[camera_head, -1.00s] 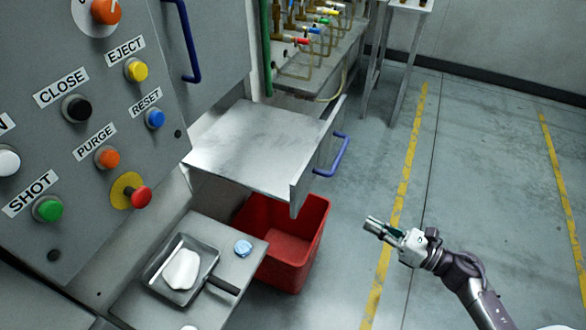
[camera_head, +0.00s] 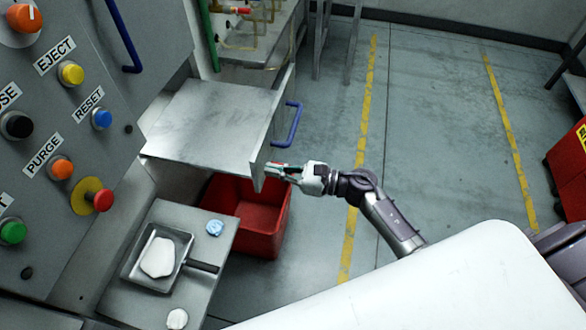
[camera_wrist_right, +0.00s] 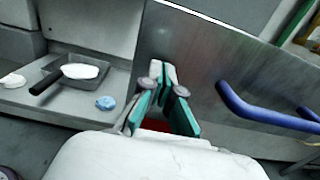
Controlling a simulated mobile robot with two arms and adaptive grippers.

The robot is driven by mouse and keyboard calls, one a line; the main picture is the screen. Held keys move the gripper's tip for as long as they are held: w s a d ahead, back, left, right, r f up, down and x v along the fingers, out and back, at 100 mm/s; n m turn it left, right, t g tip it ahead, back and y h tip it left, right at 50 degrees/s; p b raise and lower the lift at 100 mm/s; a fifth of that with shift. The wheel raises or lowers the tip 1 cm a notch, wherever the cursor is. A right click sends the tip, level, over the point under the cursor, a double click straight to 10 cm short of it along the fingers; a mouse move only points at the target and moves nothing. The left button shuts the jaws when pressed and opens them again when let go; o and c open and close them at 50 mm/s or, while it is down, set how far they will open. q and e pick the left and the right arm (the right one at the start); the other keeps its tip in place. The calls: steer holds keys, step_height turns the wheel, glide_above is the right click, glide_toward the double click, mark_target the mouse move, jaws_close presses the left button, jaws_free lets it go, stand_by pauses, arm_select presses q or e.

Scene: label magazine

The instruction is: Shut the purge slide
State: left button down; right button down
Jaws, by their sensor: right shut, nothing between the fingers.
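The purge slide (camera_head: 208,125) is a grey metal drawer-like slide that sticks out from the machine, with a blue bar handle (camera_head: 290,124) on its front plate. The handle also shows at the right in the right wrist view (camera_wrist_right: 262,115). My right gripper (camera_head: 270,168) is shut and empty, close to the lower near part of the front plate, below the handle. In the right wrist view its fingertips (camera_wrist_right: 162,72) are in front of the plate, left of the handle; I cannot tell whether they touch it. My left gripper is not in view.
A red bin (camera_head: 262,222) stands below the slide. A grey shelf (camera_head: 212,248) left of it holds a pan (camera_head: 180,268) with a white lump and a blue lump (camera_head: 215,227). The button panel (camera_head: 60,130) is at left.

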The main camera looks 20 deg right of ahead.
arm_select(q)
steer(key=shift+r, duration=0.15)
arm_select(e)
steer(key=shift+w+a, duration=0.25)
steer(key=shift+a, duration=0.1)
